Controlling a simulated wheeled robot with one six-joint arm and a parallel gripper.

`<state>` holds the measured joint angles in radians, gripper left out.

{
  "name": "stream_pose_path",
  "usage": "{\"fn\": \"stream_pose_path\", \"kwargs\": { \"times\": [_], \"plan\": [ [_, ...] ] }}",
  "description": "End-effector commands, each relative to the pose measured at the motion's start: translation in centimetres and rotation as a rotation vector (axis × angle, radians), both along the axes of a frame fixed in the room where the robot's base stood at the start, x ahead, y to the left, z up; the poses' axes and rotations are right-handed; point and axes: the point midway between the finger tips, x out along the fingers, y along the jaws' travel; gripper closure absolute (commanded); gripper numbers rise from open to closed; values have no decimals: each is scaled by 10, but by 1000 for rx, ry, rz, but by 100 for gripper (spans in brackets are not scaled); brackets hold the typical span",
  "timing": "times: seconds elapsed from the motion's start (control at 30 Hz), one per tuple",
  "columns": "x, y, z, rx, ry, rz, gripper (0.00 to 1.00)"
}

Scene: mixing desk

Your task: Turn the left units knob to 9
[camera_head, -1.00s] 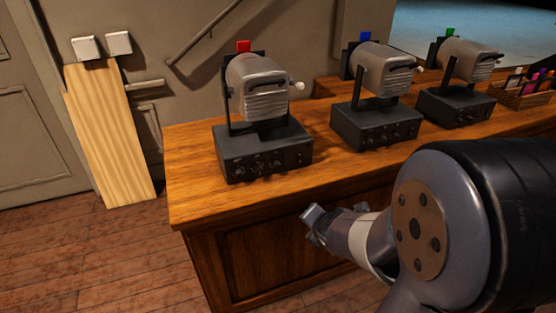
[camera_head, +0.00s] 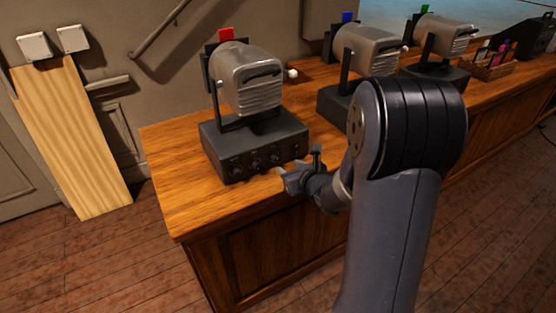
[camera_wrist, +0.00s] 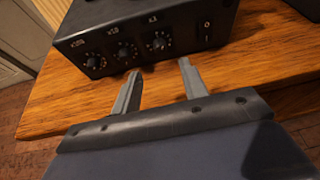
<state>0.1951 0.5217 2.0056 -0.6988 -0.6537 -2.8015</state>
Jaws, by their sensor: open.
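The left device (camera_head: 238,153) is a black box with a grey lamp-like housing and a red tab on top. Its front carries three round knobs in a row, shown close up in the wrist view. The rightmost knob (camera_wrist: 157,43) has a small label above that looks like x1; the pointer setting is too small to read. The middle knob (camera_wrist: 120,53) and left knob (camera_wrist: 93,62) sit beside it. My gripper (camera_wrist: 159,67) is open and empty, its fingers just in front of and below the rightmost knob, not touching it. It also shows in the head view (camera_head: 299,168).
A switch (camera_wrist: 207,29) sits right of the knobs. The wooden desk top (camera_head: 180,190) is bare before the box. Two similar devices, with a blue tab (camera_head: 347,17) and a green tab (camera_head: 424,9), stand to the right, partly behind my arm.

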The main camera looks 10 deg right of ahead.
Motion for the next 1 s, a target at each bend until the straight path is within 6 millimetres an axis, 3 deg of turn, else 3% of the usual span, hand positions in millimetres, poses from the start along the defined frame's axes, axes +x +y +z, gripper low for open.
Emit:
{"fn": "stream_pose_path", "kwargs": {
  "times": [0.5, 1.0],
  "plan": [
    [67, 17, -29, 2, 3, 0, 58],
    [78, 20, -34, 1, 2, -1, 59]
  ]
}}
